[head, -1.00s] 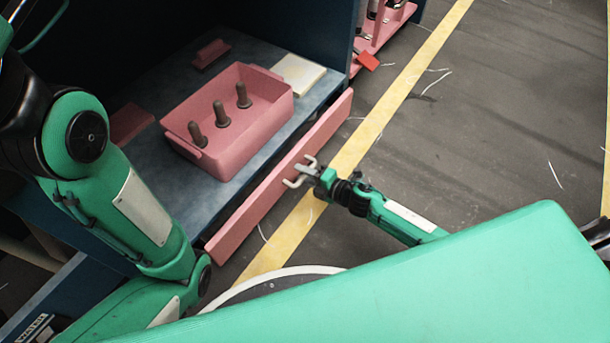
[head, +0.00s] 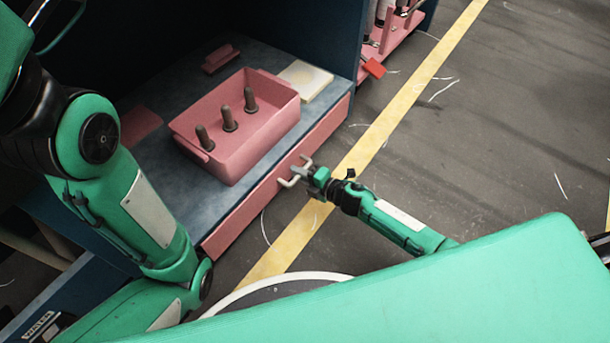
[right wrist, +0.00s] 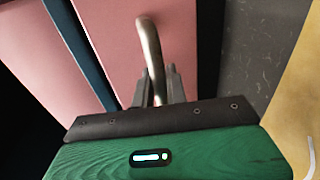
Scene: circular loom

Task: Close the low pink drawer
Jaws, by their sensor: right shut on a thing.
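The low pink drawer's front (head: 250,215) runs along the base of the blue cabinet in the head view and looks about flush with the shelf edge above it. Its pale bent handle (head: 285,183) sticks out from the middle of the front. My right gripper (head: 304,173) is shut on the handle. In the right wrist view the handle (right wrist: 149,38) rises from between the fingers (right wrist: 158,88), against the pink front (right wrist: 112,45). The drawer's inside is hidden. My left arm shows at the left of the head view, but its gripper is out of sight.
A pink bin (head: 240,150) with dark pegs stands on the blue-grey shelf (head: 185,205) above the drawer. A pale square block (head: 305,78) is beside it. A pink rack (head: 395,40) stands farther back. The floor to the right, beyond the yellow line (head: 405,95), is clear.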

